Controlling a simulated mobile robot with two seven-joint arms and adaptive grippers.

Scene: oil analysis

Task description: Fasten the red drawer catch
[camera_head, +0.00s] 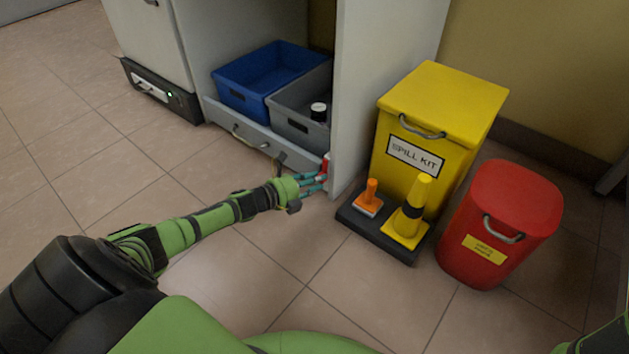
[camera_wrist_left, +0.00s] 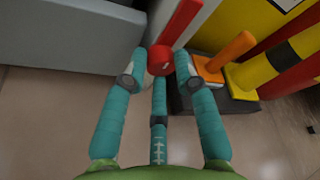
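The red drawer catch (camera_head: 326,165) is at the right end of the low grey drawer front (camera_head: 252,135), beside the upright cabinet panel. In the left wrist view, the catch shows as a round red knob (camera_wrist_left: 160,59) with a red bar (camera_wrist_left: 180,20) slanting up to the right. My left gripper (camera_head: 320,182) is at the catch, its teal fingers pointing toward it. In the left wrist view, the fingertips (camera_wrist_left: 161,66) stand apart on either side of the knob. Firm contact cannot be made out. My right gripper is out of view.
A blue bin (camera_head: 232,97) and a grey bin (camera_head: 288,123) sit above the drawer front. Tiled floor lies open in front.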

